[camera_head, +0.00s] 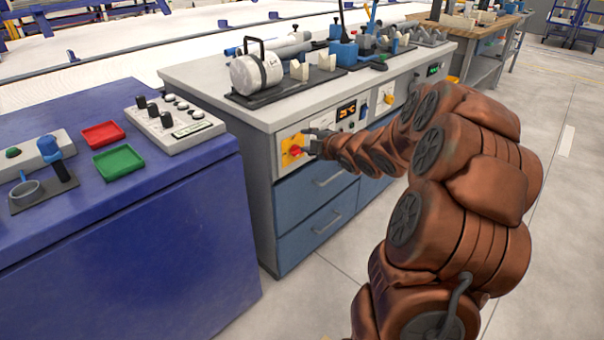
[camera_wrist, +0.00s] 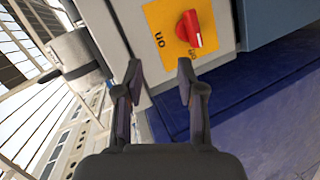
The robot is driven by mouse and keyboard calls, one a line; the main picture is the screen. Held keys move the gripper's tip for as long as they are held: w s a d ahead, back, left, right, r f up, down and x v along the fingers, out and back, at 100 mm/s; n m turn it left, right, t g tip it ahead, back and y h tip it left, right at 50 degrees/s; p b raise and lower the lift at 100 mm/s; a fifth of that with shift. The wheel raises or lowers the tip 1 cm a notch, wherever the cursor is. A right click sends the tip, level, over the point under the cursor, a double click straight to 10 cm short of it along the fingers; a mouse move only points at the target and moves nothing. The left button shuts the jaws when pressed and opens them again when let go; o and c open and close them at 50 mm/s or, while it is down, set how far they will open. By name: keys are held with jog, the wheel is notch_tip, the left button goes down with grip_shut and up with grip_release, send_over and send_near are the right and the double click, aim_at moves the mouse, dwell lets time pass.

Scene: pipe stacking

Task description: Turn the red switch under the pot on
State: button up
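The red switch (camera_head: 296,150) sits on a yellow plate (camera_head: 287,158) on the front of the grey bench, below the silver pot (camera_head: 257,72). In the wrist view the red switch (camera_wrist: 189,28) is a raised knob with a pale mark at its lower right. The plate carries an "on" label left of the knob and an "off" label below it. My gripper (camera_wrist: 160,76) is open and empty, its fingertips apart. In that view they lie below and left of the knob, not around it. In the head view my gripper (camera_head: 317,143) is close to the switch, partly hiding the panel.
A blue table (camera_head: 110,235) with a control box and red and green trays stands close to the left. A second yellow plate with a switch (camera_head: 386,98) is further along the bench. Blue drawers (camera_head: 318,228) lie below the panel. Open floor is at right.

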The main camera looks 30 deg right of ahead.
aim_at(301, 153)
jog(key=shift+s+d+f+n+t+y+b, duration=0.9)
jog(key=shift+d+f+n+t+y+b, duration=0.75)
jog(key=shift+f+n+b, duration=1.5)
jog(key=shift+m+y, duration=0.35)
jog(key=shift+m, duration=0.1)
jog(key=shift+a+f+b+x, duration=0.15)
jog(key=shift+b+x, duration=0.15)
jog(key=shift+x, duration=0.9)
jog(key=shift+a+f+b+x, duration=0.15)
jog(key=shift+b+x, duration=0.1)
jog(key=shift+x, duration=0.95)
jog(key=shift+f+b+x, duration=0.15)
jog(key=shift+b+x, duration=0.15)
jog(key=shift+x, duration=0.9)
grip_shut()
